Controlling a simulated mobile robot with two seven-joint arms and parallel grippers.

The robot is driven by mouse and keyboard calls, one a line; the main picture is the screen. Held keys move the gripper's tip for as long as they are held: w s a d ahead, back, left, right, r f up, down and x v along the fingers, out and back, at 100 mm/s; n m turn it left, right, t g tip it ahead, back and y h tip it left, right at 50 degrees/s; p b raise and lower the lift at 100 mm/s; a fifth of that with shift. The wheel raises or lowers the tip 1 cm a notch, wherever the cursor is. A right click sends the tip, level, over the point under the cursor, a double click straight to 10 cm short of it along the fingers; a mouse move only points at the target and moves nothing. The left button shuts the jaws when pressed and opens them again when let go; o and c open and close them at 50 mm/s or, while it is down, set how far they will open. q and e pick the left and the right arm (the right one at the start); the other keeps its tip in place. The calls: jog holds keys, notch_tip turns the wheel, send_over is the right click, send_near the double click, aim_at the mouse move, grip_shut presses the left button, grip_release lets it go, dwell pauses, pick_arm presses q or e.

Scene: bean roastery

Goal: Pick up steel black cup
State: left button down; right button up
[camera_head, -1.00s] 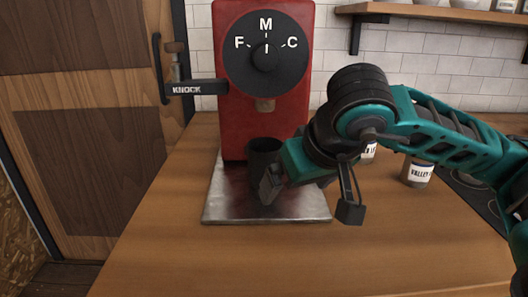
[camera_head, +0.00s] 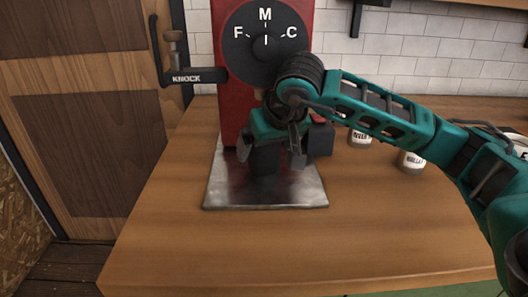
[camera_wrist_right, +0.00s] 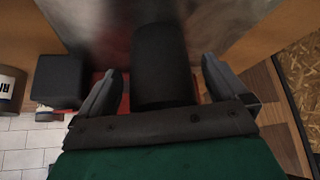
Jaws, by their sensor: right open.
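The steel black cup (camera_head: 264,160) stands upright on the metal plate at the foot of the red grinder. In the right wrist view the dark cup (camera_wrist_right: 162,65) lies between the two fingers, with a visible gap on each side. My right gripper (camera_head: 271,151) is open at the cup, one finger to the left of it and one to the right. It also shows in the right wrist view (camera_wrist_right: 163,92). The gripper body hides the cup's top in the head view. My left gripper is not in view.
The red grinder (camera_head: 228,105) with its black dial (camera_head: 266,44) rises behind the cup. A black knock arm (camera_head: 200,76) sticks out left. The metal plate (camera_head: 225,190) lies on the wooden counter (camera_head: 200,245). Labelled jars (camera_head: 411,162) stand right. The front counter is clear.

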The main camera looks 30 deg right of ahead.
jog(key=shift+x, duration=0.9)
jog(key=shift+s, duration=0.1)
jog(key=shift+c, duration=0.2)
jog(key=c, duration=1)
jog(key=shift+r, duration=0.1)
